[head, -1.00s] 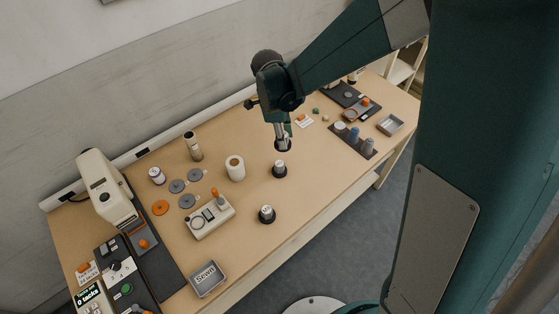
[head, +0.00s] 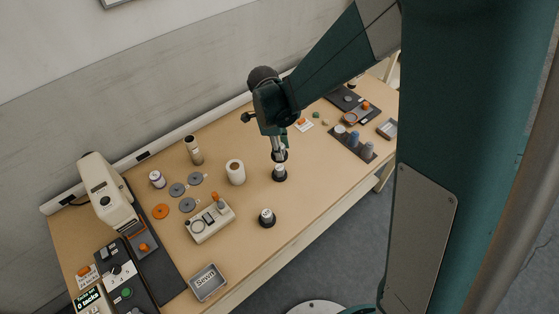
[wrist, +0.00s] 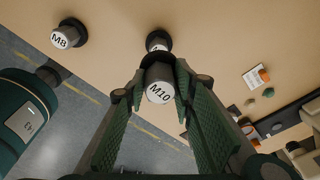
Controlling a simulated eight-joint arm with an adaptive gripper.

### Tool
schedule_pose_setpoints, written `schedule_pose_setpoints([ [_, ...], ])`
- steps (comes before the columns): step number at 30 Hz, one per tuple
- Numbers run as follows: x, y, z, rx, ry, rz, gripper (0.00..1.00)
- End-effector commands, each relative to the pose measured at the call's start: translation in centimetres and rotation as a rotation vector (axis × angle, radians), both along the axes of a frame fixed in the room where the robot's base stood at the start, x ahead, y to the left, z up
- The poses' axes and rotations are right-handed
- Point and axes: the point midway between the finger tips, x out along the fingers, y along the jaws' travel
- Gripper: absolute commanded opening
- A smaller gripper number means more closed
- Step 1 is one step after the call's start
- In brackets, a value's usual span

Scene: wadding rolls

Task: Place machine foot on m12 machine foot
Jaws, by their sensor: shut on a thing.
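My gripper (head: 279,146) is shut on a machine foot with a dark round base, held upright. In the wrist view this held foot (wrist: 159,92) shows a white top marked M10 between my fingers (wrist: 158,80). Just beneath it in the head view a second machine foot (head: 279,173) stands on the table. In the wrist view this second foot (wrist: 157,38) is partly hidden behind the held one, so its label cannot be fully read. The gap between the two is small; I cannot tell whether they touch. Another foot (head: 267,217), marked M8 in the wrist view (wrist: 67,36), stands nearer the front edge.
A white roll (head: 235,172) and a beige box with an orange-topped lever (head: 210,221) stand to the left. Grey discs (head: 178,189) lie behind them. A labelled metal tray (head: 208,282) sits at the front left. A dark rack (head: 353,143) stands to the right.

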Motion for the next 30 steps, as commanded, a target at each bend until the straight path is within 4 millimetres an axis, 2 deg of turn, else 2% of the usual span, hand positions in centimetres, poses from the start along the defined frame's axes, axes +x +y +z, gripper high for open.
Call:
schedule_pose_setpoints([
  [6, 0.0, 0.0, -2.1, 0.0, 0.0, 0.0, 0.1],
  [22, 0.0, 0.0, -2.9, 0.0, 0.0, 0.0, 0.1],
  [30, 0.1, 0.0, -5.2, 0.0, 0.0, 0.0, 0.1],
])
